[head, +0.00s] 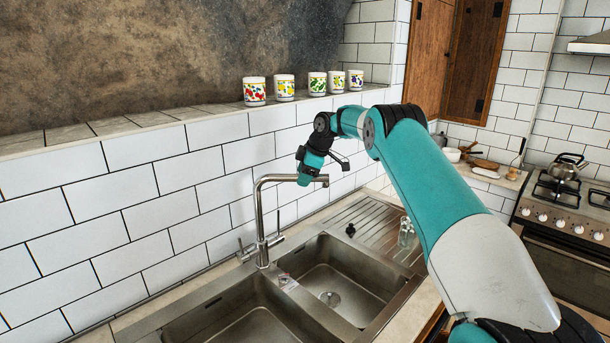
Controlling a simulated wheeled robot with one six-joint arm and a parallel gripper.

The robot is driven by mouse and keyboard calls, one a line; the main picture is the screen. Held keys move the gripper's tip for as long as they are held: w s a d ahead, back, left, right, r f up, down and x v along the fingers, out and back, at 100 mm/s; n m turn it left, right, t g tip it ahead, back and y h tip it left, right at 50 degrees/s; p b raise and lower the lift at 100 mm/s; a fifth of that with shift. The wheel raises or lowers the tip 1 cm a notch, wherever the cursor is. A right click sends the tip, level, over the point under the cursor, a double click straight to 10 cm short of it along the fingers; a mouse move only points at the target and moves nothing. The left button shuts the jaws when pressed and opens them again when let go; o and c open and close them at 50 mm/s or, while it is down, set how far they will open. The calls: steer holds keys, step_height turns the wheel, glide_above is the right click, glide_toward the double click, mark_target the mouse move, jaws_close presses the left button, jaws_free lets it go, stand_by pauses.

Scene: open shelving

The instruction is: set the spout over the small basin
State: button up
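The steel tap (261,225) stands behind the sink, between its two basins. Its spout (283,178) runs to the right in the picture, and its end appears to hang above the right basin (365,284). The left basin (245,318) is cut off by the lower picture edge, so I cannot fully compare their sizes. My gripper (305,180) is at the outer part of the spout, overlapping it in the picture. I cannot tell whether it touches the spout. Its fingers are too small and dark to show whether they are open or shut.
Several patterned mugs (285,87) stand on the tiled ledge above. A ridged drainboard (368,222) lies right of the basins, with a clear glass (405,232) partly beside my arm. A kettle (565,166) stands on the stove at far right. The white tiled wall is close behind the tap.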

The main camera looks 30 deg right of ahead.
steer(key=p+v, duration=0.2)
steer(key=v, duration=1.5)
steer(key=shift+r, duration=0.15)
steer(key=shift+d, duration=0.15)
steer(key=s+a+f+m+g+y+b, duration=0.1)
steer(key=s+a+b, duration=0.45)
steer(key=a, duration=0.85)
steer(key=s+a+f+m+g+y+b, duration=0.1)
steer(key=s+a+f+b, duration=0.1)
steer(key=s+a, duration=0.95)
steer(key=s+a+f+m+b, duration=0.1)
steer(key=s+a+f+b, duration=0.1)
steer(key=s, duration=0.6)
steer(key=s+a+f+g+b, duration=0.1)
steer(key=s+a+f, duration=0.4)
steer(key=s+f, duration=0.2)
steer(key=s+a+f+m+g+b, duration=0.1)
steer(key=s+a+f, duration=0.3)
steer(key=s, duration=0.5)
steer(key=shift+a+m+b, duration=0.25)
steer(key=shift+m+b, duration=0.05)
steer(key=shift+b, duration=0.5)
